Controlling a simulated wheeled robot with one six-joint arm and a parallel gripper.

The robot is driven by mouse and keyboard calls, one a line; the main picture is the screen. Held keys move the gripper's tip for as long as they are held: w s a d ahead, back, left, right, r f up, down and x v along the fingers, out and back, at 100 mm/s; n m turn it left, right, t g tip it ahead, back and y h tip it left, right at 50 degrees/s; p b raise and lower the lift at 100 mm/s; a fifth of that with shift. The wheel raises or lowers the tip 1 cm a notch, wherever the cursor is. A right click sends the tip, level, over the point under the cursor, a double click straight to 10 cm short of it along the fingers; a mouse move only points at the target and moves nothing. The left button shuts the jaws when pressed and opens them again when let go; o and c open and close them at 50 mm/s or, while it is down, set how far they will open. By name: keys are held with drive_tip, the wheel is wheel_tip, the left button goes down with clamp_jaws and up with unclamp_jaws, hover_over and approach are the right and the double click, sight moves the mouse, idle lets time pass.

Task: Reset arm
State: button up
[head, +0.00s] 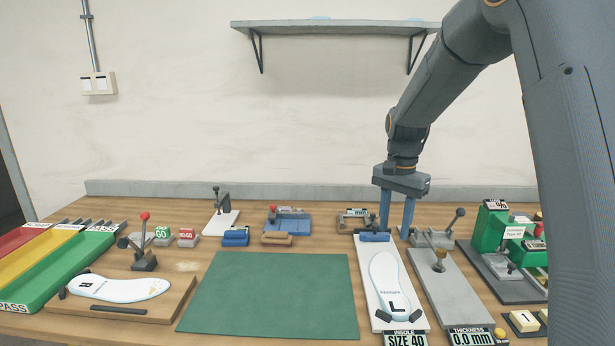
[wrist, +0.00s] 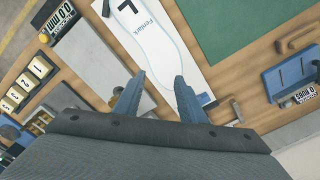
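My gripper (head: 397,215) hangs from my arm above the back part of the bench, near the back end of the white insole size board (head: 409,321). Its two blue fingers stand apart with nothing between them. Another white insole (head: 120,289) lies on the wooden board (head: 150,310) at left.
A green mat (head: 270,295) in the middle is bare. Red, yellow and green chutes (head: 60,265) stand at far left. GO and NO-GO blocks (head: 175,237), small fixtures (head: 290,222) and a green machine (head: 490,230) line the back and right. A shelf (head: 335,27) hangs above.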

drive_tip(key=s+a+f+n, duration=0.1)
drive_tip(key=s+f+n, duration=0.2)
drive_tip(key=s, duration=0.6)
drive_tip(key=s+f+n, duration=0.2)
drive_tip(key=s+n, duration=0.1)
drive_tip(key=s, duration=0.5)
drive_tip(key=s+a+f+n, duration=0.1)
drive_tip(key=s+f+n, duration=0.2)
drive_tip(key=s, duration=0.6)
drive_tip(key=shift+s+a+f+t, duration=0.3)
drive_tip(key=shift+s+t, duration=0.05)
drive_tip(key=shift+t, duration=0.05)
